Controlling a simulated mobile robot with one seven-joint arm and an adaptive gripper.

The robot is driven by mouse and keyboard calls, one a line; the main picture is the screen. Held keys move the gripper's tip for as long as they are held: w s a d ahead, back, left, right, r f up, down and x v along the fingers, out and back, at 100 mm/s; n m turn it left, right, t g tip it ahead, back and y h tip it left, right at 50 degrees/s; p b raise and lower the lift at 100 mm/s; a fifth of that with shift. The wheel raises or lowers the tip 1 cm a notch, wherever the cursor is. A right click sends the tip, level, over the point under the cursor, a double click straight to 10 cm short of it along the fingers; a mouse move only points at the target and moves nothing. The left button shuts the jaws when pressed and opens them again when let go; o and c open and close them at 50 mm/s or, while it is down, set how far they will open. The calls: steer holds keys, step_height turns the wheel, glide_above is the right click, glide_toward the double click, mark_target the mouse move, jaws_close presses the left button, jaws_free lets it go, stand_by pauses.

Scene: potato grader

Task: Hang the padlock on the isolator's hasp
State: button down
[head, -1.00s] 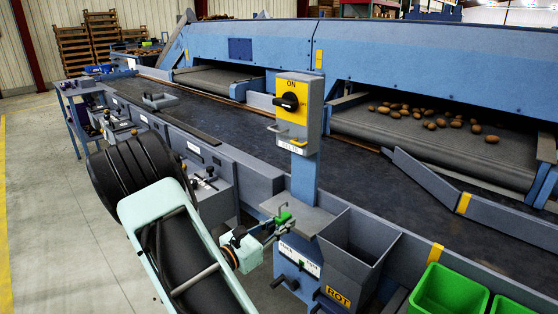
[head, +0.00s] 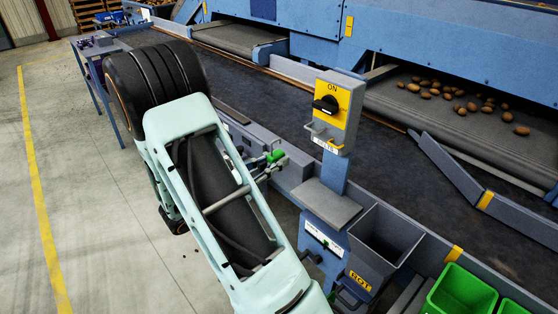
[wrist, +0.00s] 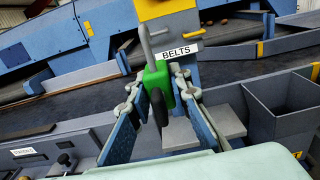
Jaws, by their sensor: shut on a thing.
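My gripper (wrist: 160,95) is shut on the green padlock (wrist: 164,78), whose grey shackle (wrist: 145,42) points up in the wrist view. A black part hangs in front of the padlock's body. In the head view the padlock (head: 276,156) is held to the left of the isolator (head: 338,108), apart from it. The isolator has a yellow ON plate, a black rotary handle and a grey lower box on a blue post. A grey hasp-like bracket (head: 317,132) sticks out at its lower left. In the wrist view the shackle overlaps the isolator's lower part; I cannot tell the depth gap.
A grey shelf (head: 330,203) sits on the post below the isolator, beside an open grey bin (head: 385,240) with a yellow label. Green crates (head: 460,291) stand at lower right. The dark belt (head: 300,115) runs behind. Open floor (head: 100,180) lies left.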

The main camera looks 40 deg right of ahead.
mark_target(317, 140)
steer(key=shift+w+d+r, duration=0.1)
steer(key=shift+w+d, duration=0.1)
steer(key=shift+d, duration=1.95)
steer(key=shift+w+d, duration=0.15)
steer(key=shift+d, duration=1.95)
steer(key=shift+w+d+r, duration=0.1)
steer(key=shift+w+d, duration=0.1)
steer(key=shift+d, duration=1.95)
steer(key=shift+f+b, duration=0.5)
steer(key=shift+f, duration=0.3)
steer(key=c, duration=1.7)
jaws_free()
steer(key=shift+a, duration=0.1)
steer(key=a, duration=0.7)
steer(key=s+a, duration=0.1)
steer(key=a, duration=0.3)
steer(key=shift+a, duration=0.35)
